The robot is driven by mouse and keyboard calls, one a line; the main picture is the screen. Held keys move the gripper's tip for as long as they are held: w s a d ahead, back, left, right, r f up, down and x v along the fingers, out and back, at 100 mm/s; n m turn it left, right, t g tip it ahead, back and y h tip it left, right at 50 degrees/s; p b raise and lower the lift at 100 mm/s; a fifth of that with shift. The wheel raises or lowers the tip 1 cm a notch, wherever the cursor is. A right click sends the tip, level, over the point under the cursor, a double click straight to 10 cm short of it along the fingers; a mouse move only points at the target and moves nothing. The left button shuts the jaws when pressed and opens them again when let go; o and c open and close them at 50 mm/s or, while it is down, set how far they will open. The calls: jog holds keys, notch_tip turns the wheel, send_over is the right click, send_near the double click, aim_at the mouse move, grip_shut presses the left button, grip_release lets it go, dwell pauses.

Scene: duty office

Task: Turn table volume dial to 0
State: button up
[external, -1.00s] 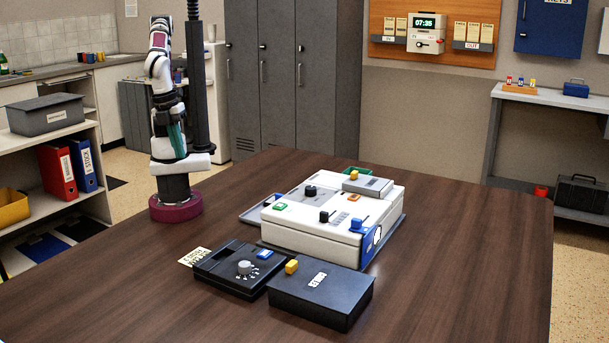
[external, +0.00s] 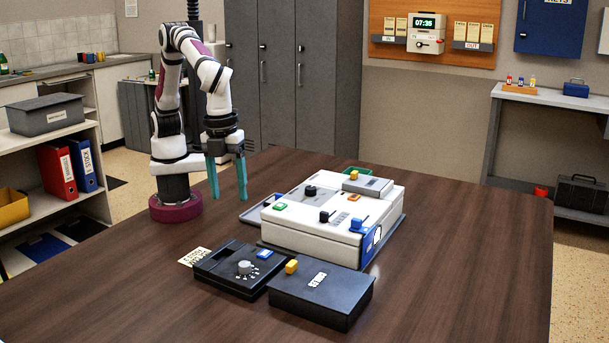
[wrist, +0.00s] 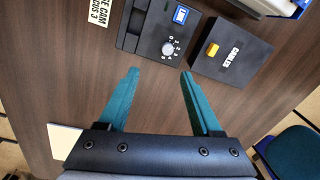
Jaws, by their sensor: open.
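A light grey round dial (external: 245,267) sits on top of a low black box (external: 215,265) with a blue button at one corner. In the wrist view the dial (wrist: 168,49) has small white numbers around one side; its exact setting is too small to read. My gripper (external: 229,192) hangs with its teal fingers pointing down, above the table and behind the black box in the external view. It is open and empty, apart from the dial. In the wrist view the dial lies beyond the gap between the fingertips (wrist: 160,72).
A black box marked CABLES (wrist: 231,52) with a yellow knob stands beside the dial box. A white console (external: 335,215) with several knobs and buttons stands behind them. A paper label (external: 195,257) lies by the dial box. The table's front left is clear.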

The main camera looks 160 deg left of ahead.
aim_at(244, 263)
jog(key=f, duration=0.5)
jog(key=w+a+f, duration=0.1)
jog(key=f, duration=0.5)
jog(key=w+a+f, duration=0.1)
jog(key=f, duration=0.5)
jog(key=shift+c, duration=0.3)
grip_shut()
